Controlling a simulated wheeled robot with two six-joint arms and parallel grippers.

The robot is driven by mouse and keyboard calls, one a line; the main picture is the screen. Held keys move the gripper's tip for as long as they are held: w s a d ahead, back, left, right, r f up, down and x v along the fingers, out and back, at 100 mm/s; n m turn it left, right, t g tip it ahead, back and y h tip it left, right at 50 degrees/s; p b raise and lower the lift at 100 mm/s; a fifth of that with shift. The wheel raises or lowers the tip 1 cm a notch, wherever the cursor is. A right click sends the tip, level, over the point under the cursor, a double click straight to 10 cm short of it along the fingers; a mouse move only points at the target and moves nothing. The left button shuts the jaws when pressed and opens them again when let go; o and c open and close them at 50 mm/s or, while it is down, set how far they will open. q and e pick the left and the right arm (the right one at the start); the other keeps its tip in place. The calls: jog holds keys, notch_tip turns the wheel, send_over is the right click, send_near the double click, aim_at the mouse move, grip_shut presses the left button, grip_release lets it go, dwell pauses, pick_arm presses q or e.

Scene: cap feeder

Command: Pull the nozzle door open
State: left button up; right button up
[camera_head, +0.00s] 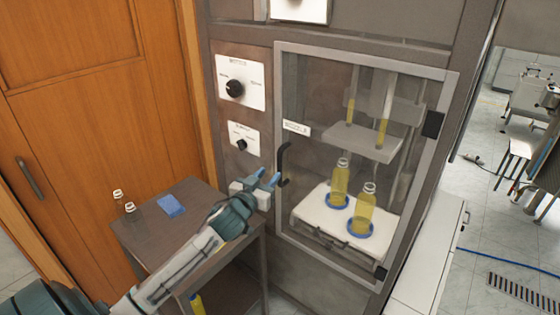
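The nozzle door (310,100) is a clear panel in a grey metal frame on the machine's front, and it looks closed. Its black curved handle (284,163) is on the door's left edge. My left gripper (268,176) has blue fingertips that are apart, with nothing visible between them. It is just left of the handle's lower part; whether it touches the handle I cannot tell. My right gripper is out of view.
Behind the door, two yellow bottles (340,182) (364,210) stand in blue rings on a white platform (314,208). A dark side table (150,240) on the left holds small clear bottles (130,211) and a blue item (170,206). A white cabinet (432,245) stands right.

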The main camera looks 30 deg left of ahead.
aim_at(278, 165)
pick_arm(q)
jog(key=w, duration=0.2)
jog(key=w+p, duration=0.1)
jog(key=w, duration=0.1)
jog(key=w+p, duration=0.1)
jog(key=w, duration=0.1)
jog(key=shift+w+a, duration=0.25)
jog(key=shift+a, duration=0.15)
jog(key=shift+w+p, duration=0.3)
jog(key=shift+w, duration=0.45)
jog(key=shift+a+f, duration=0.1)
grip_shut()
